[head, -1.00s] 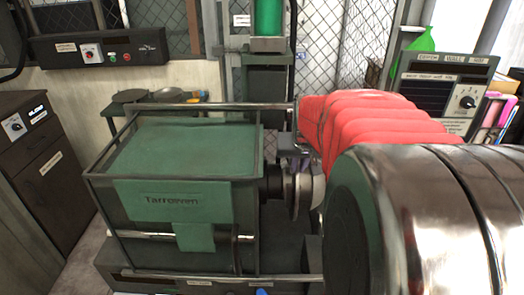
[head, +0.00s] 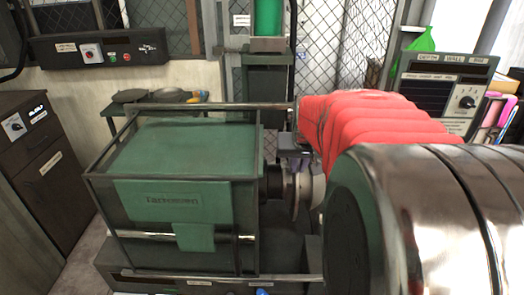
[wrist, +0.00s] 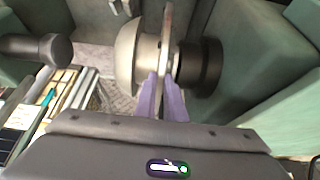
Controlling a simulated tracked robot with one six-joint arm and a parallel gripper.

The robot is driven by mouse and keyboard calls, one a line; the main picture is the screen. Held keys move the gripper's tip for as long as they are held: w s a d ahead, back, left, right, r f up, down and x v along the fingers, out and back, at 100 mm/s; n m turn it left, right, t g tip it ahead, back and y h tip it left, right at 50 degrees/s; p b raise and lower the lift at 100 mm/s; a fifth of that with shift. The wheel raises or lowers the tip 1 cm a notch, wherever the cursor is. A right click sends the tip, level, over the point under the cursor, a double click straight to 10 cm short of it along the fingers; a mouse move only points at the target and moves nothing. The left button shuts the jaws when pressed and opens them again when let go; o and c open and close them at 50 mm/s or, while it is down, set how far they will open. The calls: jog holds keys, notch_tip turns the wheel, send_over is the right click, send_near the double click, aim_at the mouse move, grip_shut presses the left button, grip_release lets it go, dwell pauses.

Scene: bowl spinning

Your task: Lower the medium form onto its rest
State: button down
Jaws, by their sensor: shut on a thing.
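I take this to be the medium form. The form stands on edge, its rounded side to the left, and a black spindle end (wrist: 205,65) lies just to its right in the wrist view. I cannot tell whether form and spindle touch. In the head view the form (head: 317,188) shows beside the machine's black spindle (head: 272,183), partly covered by my arm. I cannot make out which support is its rest.
The green-covered lathe (head: 190,150) with metal rails fills the left middle. Behind it a small dark green stand (head: 195,105) bears round pieces. A dark cabinet (head: 40,160) stands at far left, a control box (head: 450,90) at right. Books (wrist: 65,100) lie left in the wrist view.

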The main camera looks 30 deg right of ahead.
jog(key=shift+r, duration=1.75)
dwell(0.6)
notch_tip(320, 180, up, 13)
dwell(3.1)
jog(key=shift+r, duration=0.2)
notch_tip(320, 180, up, 3)
dwell(0.4)
jog(key=shift+r, duration=0.1)
